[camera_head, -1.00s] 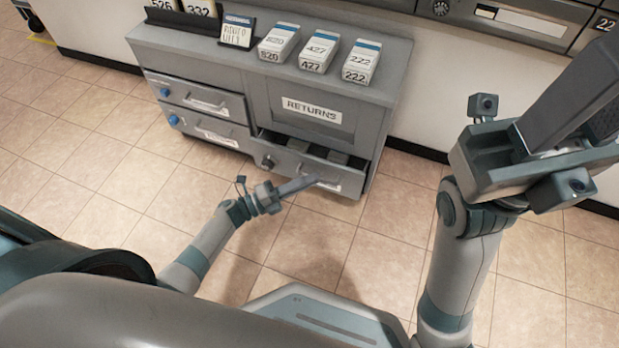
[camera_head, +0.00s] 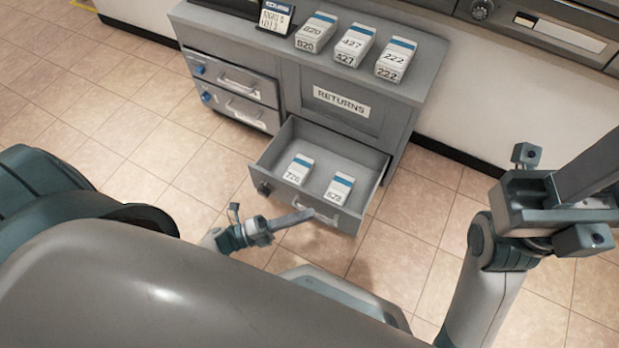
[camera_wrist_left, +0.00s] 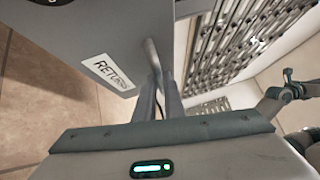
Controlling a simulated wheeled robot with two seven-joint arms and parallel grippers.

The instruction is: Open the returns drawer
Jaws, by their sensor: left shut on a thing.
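The returns drawer (camera_head: 272,158) is the lower right drawer of the grey cabinet, below the panel labelled RETURNS (camera_head: 341,101). It stands well out and shows its inside. Two white boxes with blue bands lie in it, one marked 726 (camera_head: 299,169) and one marked 629 (camera_head: 339,188). My left gripper (camera_head: 306,213) is at the drawer's front, shut on the bar handle (camera_head: 328,218). In the left wrist view the fingers (camera_wrist_left: 166,98) close around the handle (camera_wrist_left: 153,58) beside a RETURNS label. My right gripper (camera_head: 596,172) is at the right, away from the cabinet; its fingertips are cut off.
Boxes marked 820 (camera_head: 316,32), 427 (camera_head: 355,45) and 222 (camera_head: 396,59) stand on the cabinet top (camera_head: 425,62). Two shut drawers (camera_head: 235,78) are at the left of the cabinet. The tiled floor before the cabinet is clear.

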